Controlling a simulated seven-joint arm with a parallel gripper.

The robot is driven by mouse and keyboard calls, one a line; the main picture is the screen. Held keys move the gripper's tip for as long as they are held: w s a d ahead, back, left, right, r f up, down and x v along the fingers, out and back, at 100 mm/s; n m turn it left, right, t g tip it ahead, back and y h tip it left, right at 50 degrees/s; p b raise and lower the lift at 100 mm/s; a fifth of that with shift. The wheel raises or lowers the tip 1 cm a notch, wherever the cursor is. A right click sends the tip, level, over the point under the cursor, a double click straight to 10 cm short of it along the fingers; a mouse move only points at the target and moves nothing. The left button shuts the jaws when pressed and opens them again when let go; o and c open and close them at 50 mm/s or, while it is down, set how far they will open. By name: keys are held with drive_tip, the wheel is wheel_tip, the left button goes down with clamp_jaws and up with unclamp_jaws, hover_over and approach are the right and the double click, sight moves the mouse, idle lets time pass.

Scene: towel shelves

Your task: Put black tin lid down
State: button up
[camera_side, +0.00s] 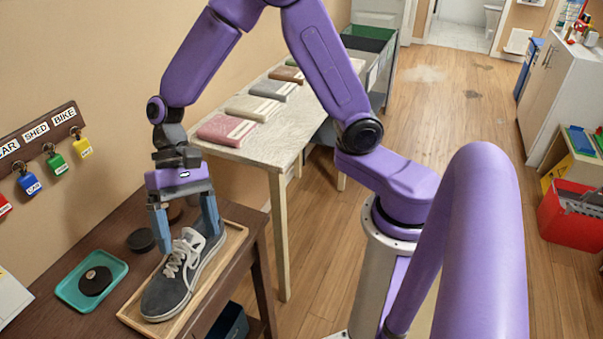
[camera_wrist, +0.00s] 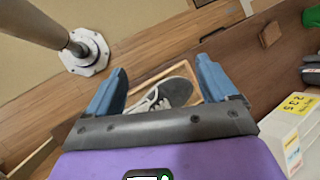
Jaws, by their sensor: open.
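My gripper (camera_side: 184,225) is open, its two blue fingers pointing down over the dark grey shoe (camera_side: 178,280). In the wrist view my gripper (camera_wrist: 162,95) has the shoe (camera_wrist: 172,94) showing between its fingers. I cannot tell whether the fingers touch it. The shoe has white laces and lies in a shallow wooden tray (camera_side: 129,314). A flat black disc (camera_side: 95,281), which looks like the black tin lid, lies in the teal tray (camera_side: 63,292). A small round black tin (camera_side: 141,240) stands on the dark table between the teal tray and my gripper.
A dark brown table (camera_side: 50,318) holds these things. A pale table (camera_side: 285,137) behind carries several folded towels, the nearest a pink one (camera_side: 226,129). Colored key tags (camera_side: 56,164) hang on the wall at left. A white box (camera_wrist: 290,135) shows at right in the wrist view.

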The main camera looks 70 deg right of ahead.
drive_tip(key=s+d+r+n+t+h, duration=0.2)
drive_tip(key=s+d+n, duration=0.5)
drive_tip(key=s+d, duration=0.1)
drive_tip(key=s+d+r+n+t+h, duration=0.2)
drive_tip(key=s+d+n+h, duration=0.1)
drive_tip(key=s+d+n, duration=0.5)
drive_tip(key=shift+s+d+r+t, duration=0.2)
drive_tip(key=shift+d+t, duration=0.1)
drive_tip(key=shift+t, duration=0.1)
